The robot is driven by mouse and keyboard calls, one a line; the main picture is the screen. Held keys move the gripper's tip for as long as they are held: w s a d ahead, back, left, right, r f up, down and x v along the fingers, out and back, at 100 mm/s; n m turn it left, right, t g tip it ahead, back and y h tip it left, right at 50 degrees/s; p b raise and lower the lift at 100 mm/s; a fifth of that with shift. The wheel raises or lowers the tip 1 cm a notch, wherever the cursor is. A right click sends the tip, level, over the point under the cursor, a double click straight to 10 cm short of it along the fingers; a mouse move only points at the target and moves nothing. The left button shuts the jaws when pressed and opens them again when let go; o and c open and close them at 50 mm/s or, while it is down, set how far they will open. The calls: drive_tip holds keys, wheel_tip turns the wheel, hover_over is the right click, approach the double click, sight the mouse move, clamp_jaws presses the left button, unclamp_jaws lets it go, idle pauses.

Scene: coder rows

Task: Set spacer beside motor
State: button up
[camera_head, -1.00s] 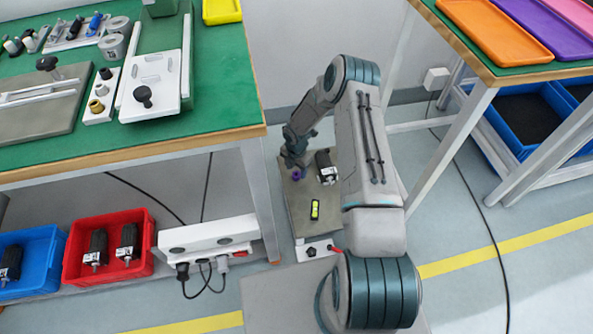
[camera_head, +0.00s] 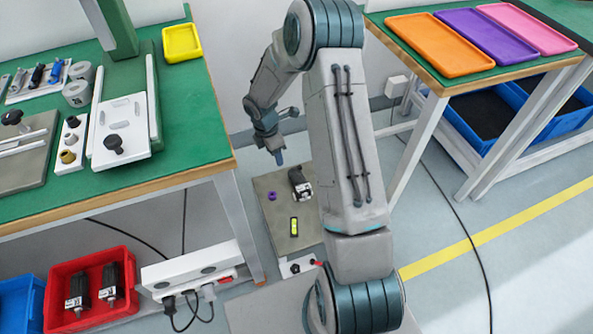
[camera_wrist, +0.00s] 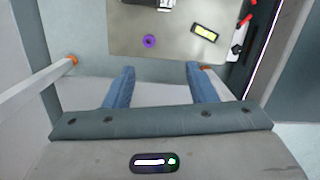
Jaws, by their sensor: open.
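The spacer, a small purple ring (camera_head: 272,196), lies on the grey top of the low platform, a little left of the motor. The motor (camera_head: 300,184) is black with a silver end and lies on the same surface. In the wrist view the spacer (camera_wrist: 149,41) shows whole, with its hole visible, and the motor (camera_wrist: 150,3) is cut off by the top edge. There is a gap between them. My gripper (camera_wrist: 158,72) is open and empty, its two blue fingers apart. In the head view my gripper (camera_head: 279,158) is raised above the platform's far side, clear of the spacer.
A small black and yellow level (camera_head: 294,227) lies on the grey platform top (camera_head: 270,232). A green workbench (camera_head: 200,150) stands at left, and a table with coloured trays (camera_head: 425,45) at right. A red bin (camera_head: 62,275) holds motors below the bench.

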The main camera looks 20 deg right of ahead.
drive_tip(key=s+r+m, duration=0.5)
drive_tip(key=s+r, duration=0.1)
drive_tip(key=r, duration=0.3)
drive_tip(key=s+r+m, duration=0.5)
drive_tip(key=s+r, duration=0.1)
drive_tip(key=r, duration=0.3)
drive_tip(key=s+a+r+m, duration=0.1)
drive_tip(key=s+r+m, duration=0.2)
drive_tip(key=s+m, duration=0.2)
drive_tip(key=s+a+r+m+t+y, duration=0.1)
drive_tip(key=s+r+m, duration=0.2)
drive_tip(key=s, duration=0.6)
drive_tip(key=shift+s+m, duration=0.4)
drive_tip(key=shift+m, duration=0.5)
